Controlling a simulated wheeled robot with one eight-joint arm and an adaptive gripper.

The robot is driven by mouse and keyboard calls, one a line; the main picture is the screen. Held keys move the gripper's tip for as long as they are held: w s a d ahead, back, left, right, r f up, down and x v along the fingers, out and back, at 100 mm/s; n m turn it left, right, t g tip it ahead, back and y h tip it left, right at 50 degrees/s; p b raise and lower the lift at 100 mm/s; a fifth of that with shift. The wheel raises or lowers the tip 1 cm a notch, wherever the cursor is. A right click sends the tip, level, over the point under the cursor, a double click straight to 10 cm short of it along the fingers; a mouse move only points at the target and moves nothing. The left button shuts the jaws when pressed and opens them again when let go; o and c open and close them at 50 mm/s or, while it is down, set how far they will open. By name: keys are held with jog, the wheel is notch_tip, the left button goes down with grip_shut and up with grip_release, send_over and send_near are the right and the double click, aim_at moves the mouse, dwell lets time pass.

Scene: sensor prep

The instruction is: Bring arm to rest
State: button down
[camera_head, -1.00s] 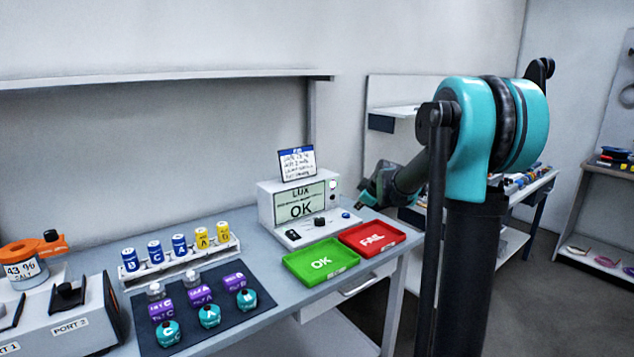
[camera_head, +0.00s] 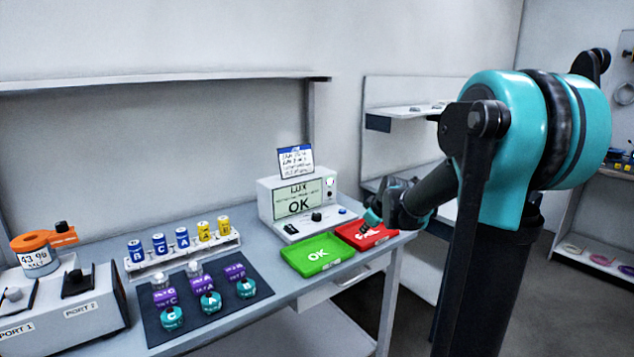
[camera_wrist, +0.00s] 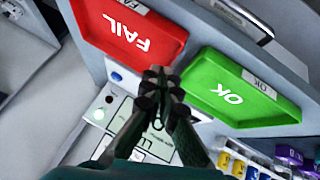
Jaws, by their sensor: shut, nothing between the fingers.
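My gripper (camera_wrist: 158,85) is shut and empty in the wrist view, with its fingertips together. In that view it lies over the LUX meter's front and the gap between the red FAIL tray (camera_wrist: 130,28) and the green OK tray (camera_wrist: 238,92). In the head view my gripper (camera_head: 368,222) shows at the red FAIL tray (camera_head: 352,236), in front of part of it. Whether it touches the tray cannot be told. My teal and black arm reaches in from the right.
The LUX meter (camera_head: 267,205) reads OK behind the trays. The green OK tray (camera_head: 317,240) looks empty. A rack (camera_head: 160,264) of blue and yellow cells and a dark mat (camera_head: 238,309) with several sensors stand to the left. A port box (camera_head: 100,318) is at far left.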

jog(key=s+d+f+m+g, duration=0.1)
jog(key=s+f+m, duration=0.2)
jog(key=s, duration=0.7)
jog(key=s+d+f+m+g+h, duration=0.1)
jog(key=s+f+m, duration=0.2)
jog(key=s, duration=0.7)
jog(key=s+d+f+m+g+h, duration=0.1)
jog(key=s+f+m, duration=0.2)
jog(key=s+f, duration=0.4)
jog(key=s, duration=0.4)
jog(key=shift+d+m, duration=0.2)
jog(key=shift+m, duration=0.1)
